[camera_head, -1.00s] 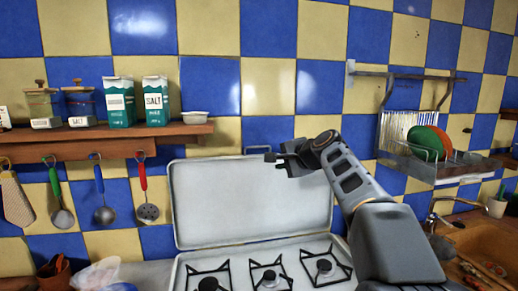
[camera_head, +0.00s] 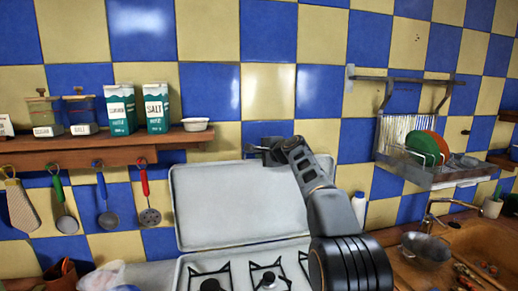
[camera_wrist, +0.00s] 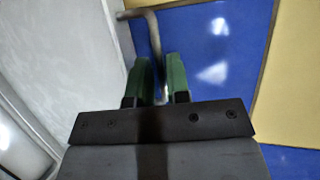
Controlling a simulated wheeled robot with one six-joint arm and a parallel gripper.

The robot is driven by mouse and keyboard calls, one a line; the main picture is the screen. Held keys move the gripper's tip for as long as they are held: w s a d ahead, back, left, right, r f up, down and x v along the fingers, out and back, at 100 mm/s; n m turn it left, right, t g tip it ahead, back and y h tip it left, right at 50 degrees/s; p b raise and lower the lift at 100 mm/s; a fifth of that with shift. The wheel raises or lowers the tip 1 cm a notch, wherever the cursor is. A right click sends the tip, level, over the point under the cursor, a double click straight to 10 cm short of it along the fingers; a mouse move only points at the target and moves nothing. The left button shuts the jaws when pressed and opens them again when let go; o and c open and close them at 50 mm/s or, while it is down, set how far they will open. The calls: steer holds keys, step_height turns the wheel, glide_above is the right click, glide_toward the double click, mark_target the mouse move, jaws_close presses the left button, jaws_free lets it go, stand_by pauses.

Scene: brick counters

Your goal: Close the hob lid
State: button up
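The hob lid (camera_head: 235,205) is a pale metal panel standing raised against the wall behind the hob (camera_head: 240,265). My gripper (camera_head: 262,150) is at the lid's top edge, near its middle. In the wrist view, my gripper (camera_wrist: 161,75) has two green fingers with a gap between them. A bent metal bar, apparently the lid's handle (camera_wrist: 152,24), runs down into this gap. The fingers look apart around the bar; blue shows beside it. The pale lid (camera_wrist: 60,55) fills the left of the wrist view. My arm hides the hob's right part.
A wooden shelf (camera_head: 90,147) with jars and cartons is on the left, with utensils hanging below. A dish rack (camera_head: 430,172) with plates hangs at the right. A white bottle (camera_head: 358,207) stands right of the lid. The tiled wall (camera_head: 270,90) is close behind.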

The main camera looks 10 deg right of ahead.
steer(key=shift+w+a+f, duration=0.2)
steer(key=shift+w+a, duration=0.1)
steer(key=shift+w, duration=0.35)
steer(key=shift+c, duration=0.5)
jaws_close()
